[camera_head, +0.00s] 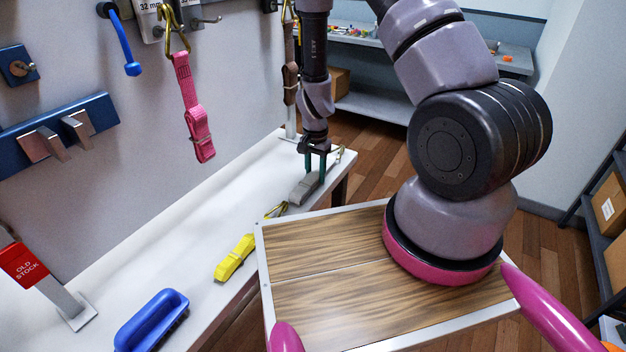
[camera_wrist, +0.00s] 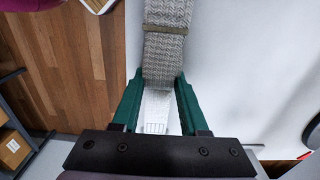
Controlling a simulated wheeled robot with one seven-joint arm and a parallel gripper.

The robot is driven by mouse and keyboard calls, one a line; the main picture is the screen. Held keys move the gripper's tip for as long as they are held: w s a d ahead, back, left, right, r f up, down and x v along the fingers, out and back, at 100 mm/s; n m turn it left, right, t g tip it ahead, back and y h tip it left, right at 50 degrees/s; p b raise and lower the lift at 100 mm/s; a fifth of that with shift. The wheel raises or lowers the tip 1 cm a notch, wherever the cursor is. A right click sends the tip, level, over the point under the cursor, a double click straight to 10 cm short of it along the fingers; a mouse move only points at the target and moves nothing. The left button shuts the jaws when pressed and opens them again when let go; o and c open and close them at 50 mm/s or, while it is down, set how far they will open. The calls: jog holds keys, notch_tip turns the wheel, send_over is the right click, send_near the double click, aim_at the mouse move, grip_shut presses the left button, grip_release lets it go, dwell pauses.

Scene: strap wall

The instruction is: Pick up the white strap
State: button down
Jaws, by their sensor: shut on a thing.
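The white strap (camera_head: 304,188) looks greyish in the head view and lies on the white bench top, near its edge. In the wrist view the strap (camera_wrist: 166,58) shows as a folded woven band with a tan crosswise band, and a paler part with a printed label lies between the fingers. My gripper (camera_head: 314,168) points down at the strap, its green fingers shut on it from both sides. The gripper also shows in the wrist view (camera_wrist: 158,95). Whether the strap is clear of the bench I cannot tell.
A yellow strap (camera_head: 235,258) and a blue tray-like handle (camera_head: 152,320) lie on the bench (camera_head: 150,240). A pink strap (camera_head: 192,105) and a brown strap (camera_head: 290,75) hang on the wall. A red "OLD STOCK" sign (camera_head: 24,264) stands at left.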

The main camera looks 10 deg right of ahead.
aim_at(315, 173)
jog(key=shift+r, duration=0.1)
notch_tip(315, 173, up, 10)
dwell(0.4)
jog(key=shift+w, duration=0.1)
dwell(0.5)
